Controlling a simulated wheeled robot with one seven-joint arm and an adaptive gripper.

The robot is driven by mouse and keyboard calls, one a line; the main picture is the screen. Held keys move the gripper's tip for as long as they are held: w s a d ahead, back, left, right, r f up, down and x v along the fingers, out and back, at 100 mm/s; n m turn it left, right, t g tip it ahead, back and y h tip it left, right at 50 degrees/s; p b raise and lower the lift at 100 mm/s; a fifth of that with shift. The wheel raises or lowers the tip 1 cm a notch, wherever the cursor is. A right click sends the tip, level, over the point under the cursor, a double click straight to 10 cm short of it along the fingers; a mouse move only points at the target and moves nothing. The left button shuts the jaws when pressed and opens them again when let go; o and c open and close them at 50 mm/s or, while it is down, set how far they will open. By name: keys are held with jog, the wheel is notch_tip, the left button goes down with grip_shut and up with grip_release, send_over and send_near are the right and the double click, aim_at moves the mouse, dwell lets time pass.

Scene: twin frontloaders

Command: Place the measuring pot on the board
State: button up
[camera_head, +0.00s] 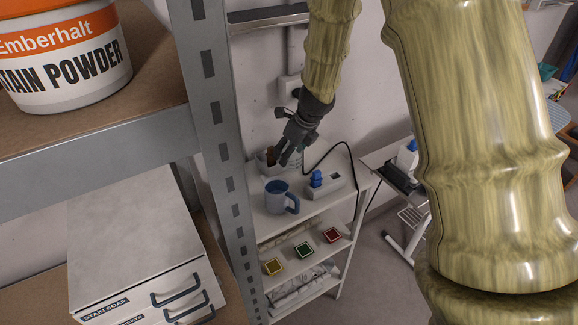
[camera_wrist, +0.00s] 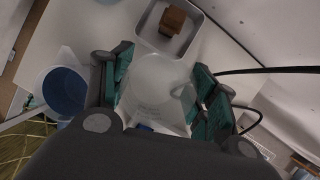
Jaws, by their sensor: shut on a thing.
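The measuring pot seems to be the pale, see-through vessel (camera_wrist: 155,82) between my fingers in the wrist view. My gripper (camera_wrist: 163,76) is shut on it, with one teal finger on each side. In the head view my gripper (camera_head: 288,156) points down over the back of the white shelf unit's top. I cannot make out the pot there. A narrow, light surface on folding legs (camera_head: 385,158) stands to the right; it may be the board, but I cannot tell.
A pale bin (camera_wrist: 145,28) holding a brown block (camera_wrist: 172,22) is beside the pot. A metal rack post (camera_head: 215,100) rises at left.

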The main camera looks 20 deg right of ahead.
aim_at(290, 166)
notch_tip(290, 166, down, 2)
jog(key=shift+w+d+f, duration=0.1)
jog(key=shift+w, duration=0.05)
jog(key=shift+f, duration=1.9)
jog(key=shift+r, duration=0.1)
jog(key=shift+b, duration=0.3)
jog(key=o, duration=0.9)
jog(key=shift+f, duration=0.2)
jog(key=shift+o, duration=0.4)
jog(key=shift+r, duration=0.2)
